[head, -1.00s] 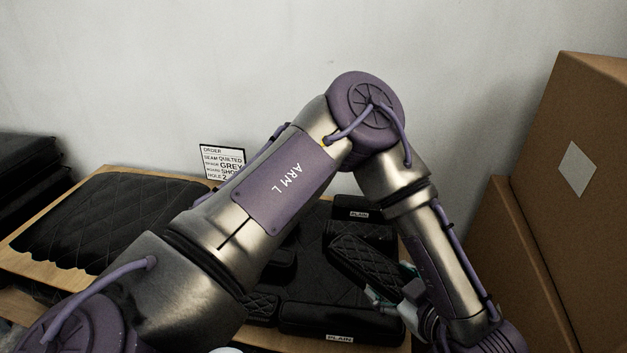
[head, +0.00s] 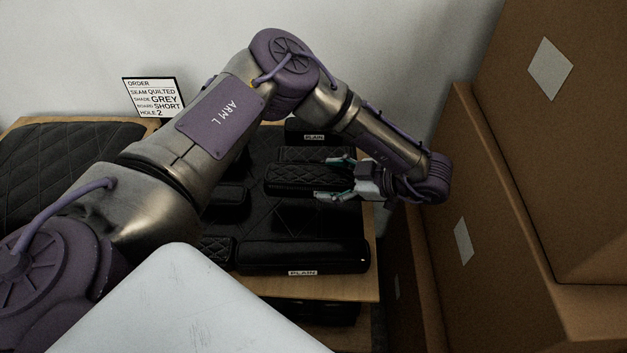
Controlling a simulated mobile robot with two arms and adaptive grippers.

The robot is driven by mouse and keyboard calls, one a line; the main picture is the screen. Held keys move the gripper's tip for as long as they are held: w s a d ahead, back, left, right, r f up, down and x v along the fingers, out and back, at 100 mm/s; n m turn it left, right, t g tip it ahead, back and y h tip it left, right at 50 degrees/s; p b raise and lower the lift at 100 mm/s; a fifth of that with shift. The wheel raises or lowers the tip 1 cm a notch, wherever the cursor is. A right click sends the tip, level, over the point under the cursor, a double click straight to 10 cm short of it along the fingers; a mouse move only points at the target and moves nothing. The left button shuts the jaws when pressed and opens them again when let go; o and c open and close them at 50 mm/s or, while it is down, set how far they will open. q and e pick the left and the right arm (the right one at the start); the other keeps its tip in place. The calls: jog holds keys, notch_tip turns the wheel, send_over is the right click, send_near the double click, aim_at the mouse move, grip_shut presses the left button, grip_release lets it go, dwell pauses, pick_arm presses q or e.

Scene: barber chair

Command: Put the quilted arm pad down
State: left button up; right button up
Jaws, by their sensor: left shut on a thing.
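My left gripper (head: 330,178) is shut on a dark quilted arm pad (head: 288,179), holding it by its right end. The pad lies lengthwise left to right, over the black padded surface (head: 268,222) on the table. I cannot tell whether it touches what is under it. Another dark pad (head: 300,154) lies just behind it. My left arm crosses the view and hides part of the table. My right gripper is out of view.
A long pad tagged PLAIN (head: 300,255) lies at the table's front, and another PLAIN pad (head: 306,131) is at the back. Cardboard boxes (head: 490,230) crowd the right. A quilted panel (head: 50,165) lies left.

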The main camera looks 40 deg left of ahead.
aim_at(319, 179)
pick_arm(q)
jog(key=x, duration=0.3)
jog(key=shift+w+a+f, duration=0.25)
jog(key=shift+a, duration=0.1)
notch_tip(319, 179, down, 4)
jog(key=shift+f+b, duration=0.1)
jog(key=shift+b, duration=0.25)
jog(key=o, duration=1.1)
jog(key=shift+f, duration=0.1)
jog(key=o, duration=0.5)
jog(key=shift+c, duration=0.2)
